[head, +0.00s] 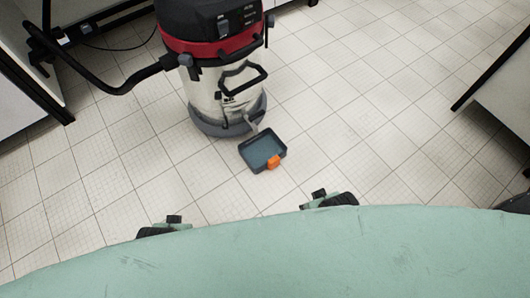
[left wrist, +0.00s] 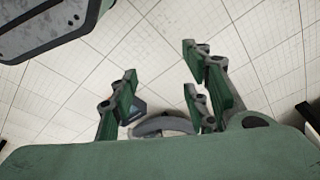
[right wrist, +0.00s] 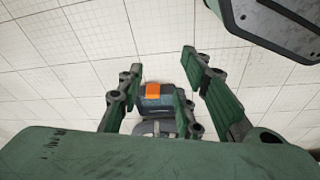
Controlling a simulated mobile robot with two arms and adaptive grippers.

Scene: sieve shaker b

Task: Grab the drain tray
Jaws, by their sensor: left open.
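The drain tray (head: 263,151) is a shallow dark blue-grey tray with an orange tab, lying on the floor at the foot of the vacuum. It also shows in the right wrist view (right wrist: 153,104), beyond the fingers, and part of it shows in the left wrist view (left wrist: 131,108). My left gripper (left wrist: 160,72) has its fingers apart and holds nothing. My right gripper (right wrist: 162,64) also has its fingers apart and is empty. Neither touches the tray. In the head view, only parts of both grippers show past my green body, on the near side of the tray.
The vacuum (head: 212,93), with a red band and black hose (head: 115,83), stands right behind the tray. Cabinets stand at the left (head: 28,100) and right (head: 505,90) edges. The tiled floor (head: 390,150) right of the tray is clear.

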